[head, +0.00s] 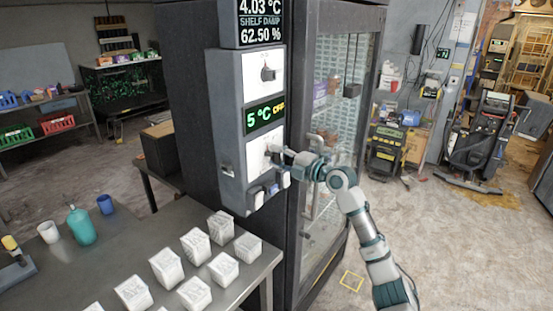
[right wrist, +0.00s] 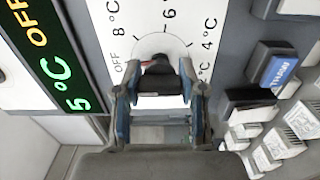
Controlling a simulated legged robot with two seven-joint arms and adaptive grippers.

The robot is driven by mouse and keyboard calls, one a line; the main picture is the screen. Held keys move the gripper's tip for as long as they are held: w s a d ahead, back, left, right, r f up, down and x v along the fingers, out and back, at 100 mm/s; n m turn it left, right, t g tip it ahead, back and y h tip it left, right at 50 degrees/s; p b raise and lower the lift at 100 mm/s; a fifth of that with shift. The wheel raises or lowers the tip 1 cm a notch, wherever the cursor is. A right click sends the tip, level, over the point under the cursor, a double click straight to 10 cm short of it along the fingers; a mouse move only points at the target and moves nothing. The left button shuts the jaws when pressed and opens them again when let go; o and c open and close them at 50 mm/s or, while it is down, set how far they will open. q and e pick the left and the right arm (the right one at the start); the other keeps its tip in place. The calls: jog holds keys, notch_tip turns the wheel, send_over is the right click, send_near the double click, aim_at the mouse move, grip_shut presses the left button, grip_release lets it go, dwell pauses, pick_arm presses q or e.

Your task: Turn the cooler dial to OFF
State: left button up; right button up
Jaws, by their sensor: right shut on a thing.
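The cooler control panel (head: 232,130) is on the dark cabinet in the head view. Its lower dial (head: 271,147) is mostly hidden by my right gripper (head: 281,155). In the right wrist view the dark dial knob (right wrist: 156,66) sits between the two fingers of my right gripper (right wrist: 157,80), which is shut on it. Marks OFF, 8 °C, 6, 4 °C and 2 °C run around the knob. The exact pointer direction is hard to tell. The green display (head: 265,116) reads 5 °C with OFF in yellow beside it. My left gripper is out of view.
A second dial (head: 267,74) is above the display. A blue THAW button (right wrist: 280,70) and other switches are beside the lower dial. A metal table (head: 125,255) with several white boxes stands below left. The glass cooler door (head: 325,125) is to the right.

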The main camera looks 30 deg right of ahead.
jog(key=shift+a+f, duration=0.1)
jog(key=shift+f, duration=0.4)
jog(key=o, duration=1)
jog(key=shift+o, duration=0.8)
jog(key=shift+r, duration=0.1)
jog(key=shift+s+d+r, duration=0.1)
jog(key=shift+d, duration=0.1)
jog(key=v, duration=1.2)
jog(key=shift+d, duration=0.1)
